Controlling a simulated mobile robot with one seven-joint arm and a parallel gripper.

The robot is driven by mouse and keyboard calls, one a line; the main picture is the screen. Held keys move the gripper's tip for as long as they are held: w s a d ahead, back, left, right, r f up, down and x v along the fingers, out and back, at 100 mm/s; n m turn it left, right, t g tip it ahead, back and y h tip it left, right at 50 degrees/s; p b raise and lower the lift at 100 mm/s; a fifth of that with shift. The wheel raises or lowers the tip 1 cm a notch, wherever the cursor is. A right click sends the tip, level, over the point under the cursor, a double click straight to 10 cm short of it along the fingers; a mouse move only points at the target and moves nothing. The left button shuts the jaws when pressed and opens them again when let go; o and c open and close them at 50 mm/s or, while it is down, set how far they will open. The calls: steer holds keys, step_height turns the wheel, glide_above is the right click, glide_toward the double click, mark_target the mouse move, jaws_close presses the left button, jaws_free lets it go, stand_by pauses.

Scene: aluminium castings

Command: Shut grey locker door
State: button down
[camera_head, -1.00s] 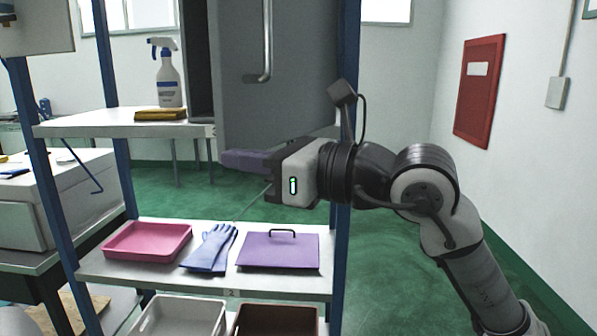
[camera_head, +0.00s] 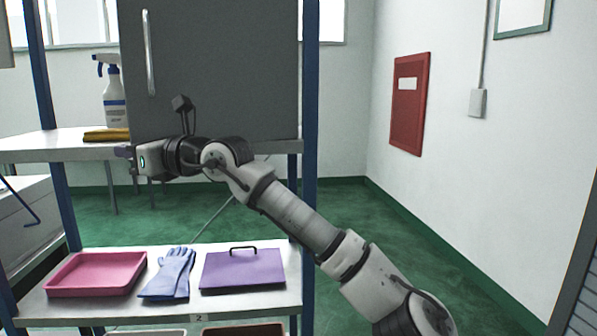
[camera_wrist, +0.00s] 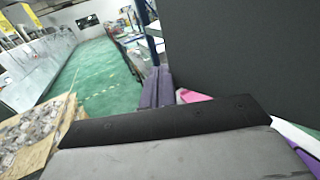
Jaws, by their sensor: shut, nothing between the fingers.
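The grey locker door (camera_head: 220,70) stands on the upper shelf and faces me almost squarely, with no open gap seen along its visible edges. Its upright metal handle (camera_head: 149,52) is near the left edge. My gripper (camera_head: 123,151) is shut and empty at the door's lower left corner, below the handle and pointing left. In the wrist view, my purple fingers (camera_wrist: 156,88) lie together beside a large dark surface, which looks like the door (camera_wrist: 245,55). I cannot tell whether the gripper touches the door.
A spray bottle (camera_head: 114,95) and a yellow cloth (camera_head: 106,134) are left of the locker. The lower shelf holds a pink tray (camera_head: 95,274), blue gloves (camera_head: 168,275) and a purple lid (camera_head: 243,270). A blue post (camera_head: 310,130) stands right.

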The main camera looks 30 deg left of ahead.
steer(key=w+a+m+t+p, duration=0.2)
steer(key=w+a+m+t, duration=0.1)
steer(key=w+a, duration=0.5)
steer(key=shift+w+a+t, duration=0.25)
steer(key=shift+a+t, duration=0.55)
steer(key=shift+a, duration=0.8)
steer(key=shift+d, duration=0.1)
